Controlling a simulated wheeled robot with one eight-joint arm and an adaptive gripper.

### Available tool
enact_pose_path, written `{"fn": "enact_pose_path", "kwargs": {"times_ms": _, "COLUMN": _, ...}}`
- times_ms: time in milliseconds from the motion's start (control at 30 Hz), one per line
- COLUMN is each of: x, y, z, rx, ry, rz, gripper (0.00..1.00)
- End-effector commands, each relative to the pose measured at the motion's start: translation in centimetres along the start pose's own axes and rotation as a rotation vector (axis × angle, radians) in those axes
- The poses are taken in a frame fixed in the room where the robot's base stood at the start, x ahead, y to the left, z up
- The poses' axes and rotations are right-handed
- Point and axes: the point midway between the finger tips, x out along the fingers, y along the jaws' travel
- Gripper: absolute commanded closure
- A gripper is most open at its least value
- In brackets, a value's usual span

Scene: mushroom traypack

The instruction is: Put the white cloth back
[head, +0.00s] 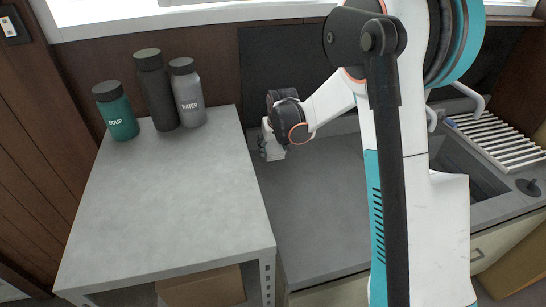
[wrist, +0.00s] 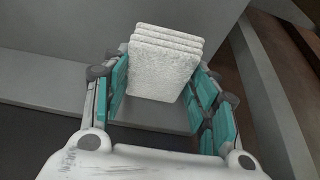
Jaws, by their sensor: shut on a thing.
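The white cloth (wrist: 163,68) is folded into several layers and sits between my gripper's fingers in the wrist view. My gripper (wrist: 160,88) is shut on it, with teal finger pads on its left and right sides. In the head view my gripper (head: 270,148) is low over the back left of the dark grey counter (head: 318,205), just right of the raised grey table. The cloth is hard to make out there, and I cannot tell whether it touches the counter.
A green SOUP bottle (head: 117,112), a black bottle (head: 155,92) and a grey WATER bottle (head: 187,95) stand at the back of the raised grey table (head: 175,200). A drying rack (head: 500,137) and sink lie at right. The counter's front is clear.

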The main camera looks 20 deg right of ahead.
Motion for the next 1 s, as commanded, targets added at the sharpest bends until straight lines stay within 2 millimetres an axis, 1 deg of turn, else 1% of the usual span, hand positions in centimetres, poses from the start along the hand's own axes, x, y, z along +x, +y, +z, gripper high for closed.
{"fn": "enact_pose_path", "kwargs": {"times_ms": 200, "x": 2.8, "y": 0.0, "z": 1.1, "rx": 0.000, "ry": 0.000, "rz": 0.000, "gripper": 0.66}}
{"fn": "enact_pose_path", "kwargs": {"times_ms": 300, "x": 3.8, "y": 0.0, "z": 1.5, "rx": 0.000, "ry": 0.000, "rz": 0.000, "gripper": 0.66}}
{"fn": "enact_pose_path", "kwargs": {"times_ms": 567, "x": 3.7, "y": 0.0, "z": 1.5, "rx": 0.000, "ry": 0.000, "rz": 0.000, "gripper": 0.66}}
{"fn": "enact_pose_path", "kwargs": {"times_ms": 667, "x": 4.0, "y": 0.0, "z": 1.6, "rx": 0.000, "ry": 0.000, "rz": 0.000, "gripper": 0.66}}
{"fn": "enact_pose_path", "kwargs": {"times_ms": 700, "x": 3.9, "y": 0.0, "z": 1.6, "rx": 0.000, "ry": 0.000, "rz": 0.000, "gripper": 0.40}}
{"fn": "enact_pose_path", "kwargs": {"times_ms": 767, "x": 3.9, "y": 0.0, "z": 1.6, "rx": 0.000, "ry": 0.000, "rz": 0.000, "gripper": 0.26}}
{"fn": "enact_pose_path", "kwargs": {"times_ms": 1000, "x": 3.9, "y": 0.0, "z": 1.6, "rx": 0.000, "ry": 0.000, "rz": 0.000, "gripper": 0.26}}
